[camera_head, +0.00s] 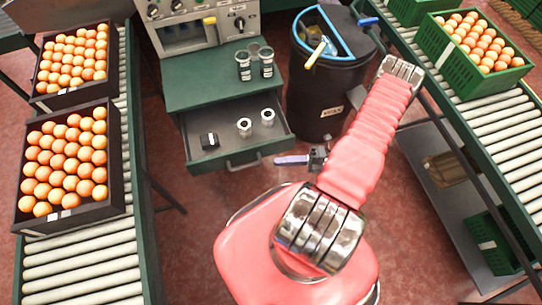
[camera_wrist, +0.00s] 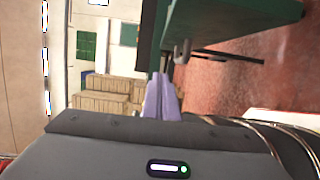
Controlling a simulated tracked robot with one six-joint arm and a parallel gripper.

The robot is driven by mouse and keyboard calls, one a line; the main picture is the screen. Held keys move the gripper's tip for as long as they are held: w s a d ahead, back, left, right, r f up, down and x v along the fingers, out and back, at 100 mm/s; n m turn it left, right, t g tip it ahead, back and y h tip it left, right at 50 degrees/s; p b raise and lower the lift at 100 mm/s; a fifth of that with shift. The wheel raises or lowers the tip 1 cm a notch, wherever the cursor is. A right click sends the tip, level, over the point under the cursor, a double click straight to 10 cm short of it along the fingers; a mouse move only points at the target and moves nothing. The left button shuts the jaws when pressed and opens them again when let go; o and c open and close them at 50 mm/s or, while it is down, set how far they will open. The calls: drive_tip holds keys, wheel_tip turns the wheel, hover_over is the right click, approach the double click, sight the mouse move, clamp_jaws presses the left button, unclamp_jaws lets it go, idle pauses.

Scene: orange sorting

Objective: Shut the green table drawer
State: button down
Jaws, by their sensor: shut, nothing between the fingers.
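The green table (camera_head: 205,85) stands at upper centre in the head view. Its drawer (camera_head: 228,147) is pulled out towards me, with two small cups (camera_head: 245,128) and a small black object (camera_head: 209,141) inside. The drawer has a bar handle (camera_head: 245,164) on its front. My gripper (camera_head: 280,160) is shut and empty, its lavender fingers pointing left just off the drawer front, near the handle's right end. In the wrist view the fingers (camera_wrist: 162,90) are together, close to a grey metal part (camera_wrist: 182,52) by the green edge. Whether they touch it I cannot tell.
A black bin (camera_head: 325,95) stands right of the table. Roller conveyors flank both sides, with dark crates of oranges (camera_head: 70,165) on the left and a green crate (camera_head: 480,45) on the right. The red floor in front of the drawer is clear except for my arm.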

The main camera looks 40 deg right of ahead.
sight(254, 153)
drive_tip(key=x, duration=0.9)
drive_tip(key=shift+a, duration=0.2)
drive_tip(key=shift+w+d, duration=0.2)
drive_tip(key=shift+w, duration=0.45)
drive_tip(key=shift+w+d, duration=0.25)
drive_tip(key=shift+w, duration=0.4)
drive_tip(key=shift+w+d, duration=0.2)
drive_tip(key=shift+w, duration=0.45)
